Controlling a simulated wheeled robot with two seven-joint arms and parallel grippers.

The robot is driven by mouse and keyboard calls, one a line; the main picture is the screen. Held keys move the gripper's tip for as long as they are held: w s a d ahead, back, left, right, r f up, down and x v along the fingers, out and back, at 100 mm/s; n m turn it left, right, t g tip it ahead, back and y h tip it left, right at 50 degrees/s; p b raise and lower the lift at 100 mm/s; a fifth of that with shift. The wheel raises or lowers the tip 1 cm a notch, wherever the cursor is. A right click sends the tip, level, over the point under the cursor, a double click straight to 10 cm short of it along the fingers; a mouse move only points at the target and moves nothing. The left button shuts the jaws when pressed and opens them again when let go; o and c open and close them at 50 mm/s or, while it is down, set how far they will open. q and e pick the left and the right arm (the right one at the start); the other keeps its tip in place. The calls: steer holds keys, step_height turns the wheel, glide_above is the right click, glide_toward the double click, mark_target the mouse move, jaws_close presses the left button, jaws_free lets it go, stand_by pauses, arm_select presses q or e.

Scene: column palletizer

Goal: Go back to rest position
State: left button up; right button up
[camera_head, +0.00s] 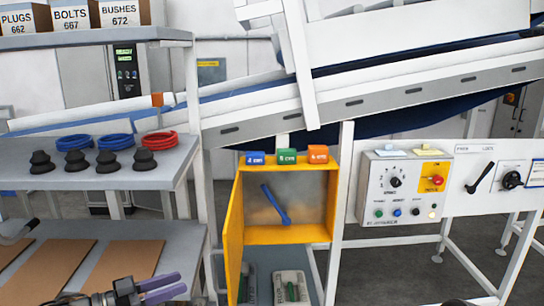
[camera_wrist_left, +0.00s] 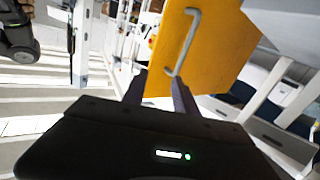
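My left gripper (camera_head: 176,284) is at the bottom of the head view, in front of the lower shelf, with two purple-grey fingers apart and nothing between them. In the left wrist view the fingers (camera_wrist_left: 158,90) are also spread and empty. Beyond them stands the yellow cabinet door (camera_wrist_left: 185,50) with a grey bar handle (camera_wrist_left: 187,42); no grip on the handle shows. In the head view the yellow cabinet (camera_head: 288,236) is open, its door (camera_head: 233,238) swung out on the left side. A blue tool (camera_head: 276,205) stands tilted inside. My right gripper is not visible.
A shelf rack (camera_head: 150,180) at left holds black knobs, blue and red rings, and brown boards (camera_head: 47,268) below. Blue, green and orange blocks (camera_head: 287,157) sit on the cabinet. A control panel (camera_head: 405,185) is at right. A sloping conveyor (camera_head: 380,95) runs behind.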

arm_select(q)
steer(key=w+d+f+n+t+y, duration=0.3)
steer(key=d+f+n+y, duration=0.1)
steer(key=d+f+n, duration=0.6)
steer(key=s+d+f+n+g+y, duration=0.1)
steer(key=s+d+f+g+y, duration=0.15)
steer(key=s+f, duration=0.45)
steer(key=s+d+f+g+y, duration=0.1)
steer(key=s+d+f, duration=0.2)
steer(key=f, duration=0.7)
steer(key=s+f+g+y, duration=0.1)
steer(key=s+f, duration=0.3)
steer(key=s, duration=0.4)
steer(key=s+f+n+g+y, duration=0.1)
steer(key=s+f+g, duration=0.3)
steer(key=s, duration=0.5)
steer(key=s+f+g+y, duration=0.1)
steer(key=s+f+g, duration=0.2)
steer(key=s, duration=0.5)
steer(key=shift+s+d+f, duration=0.2)
steer(key=shift+d+f, duration=0.1)
steer(key=shift+f, duration=0.1)
steer(key=shift+w+a+g+y, duration=0.1)
steer(key=shift+g+y, duration=0.15)
